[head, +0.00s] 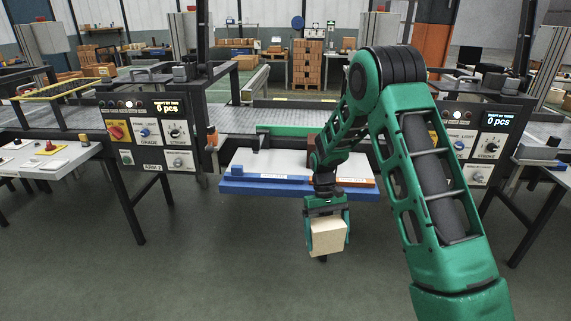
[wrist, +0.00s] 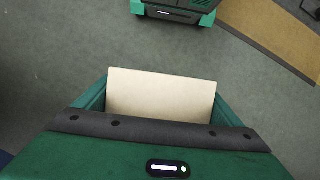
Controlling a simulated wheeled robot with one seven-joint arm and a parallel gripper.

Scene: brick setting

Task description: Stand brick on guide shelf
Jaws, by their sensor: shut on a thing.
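My gripper (head: 326,222) is shut on a pale tan brick (head: 328,238) and holds it in the air over the floor, in front of the blue-edged table. In the wrist view the brick (wrist: 161,93) sits between the two green fingers, with grey floor beyond it. The guide shelf is not clearly told apart; a white surface (head: 270,170) with a blue front edge and a green bar (head: 290,130) behind it lies past my gripper. My arm hides part of this surface.
Control panels stand left (head: 150,131) and right (head: 482,143) of the white surface. A side table (head: 45,165) with buttons is at the far left. A small blue block (head: 237,170) and an orange strip (head: 357,182) lie on the white surface. The floor in front is clear.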

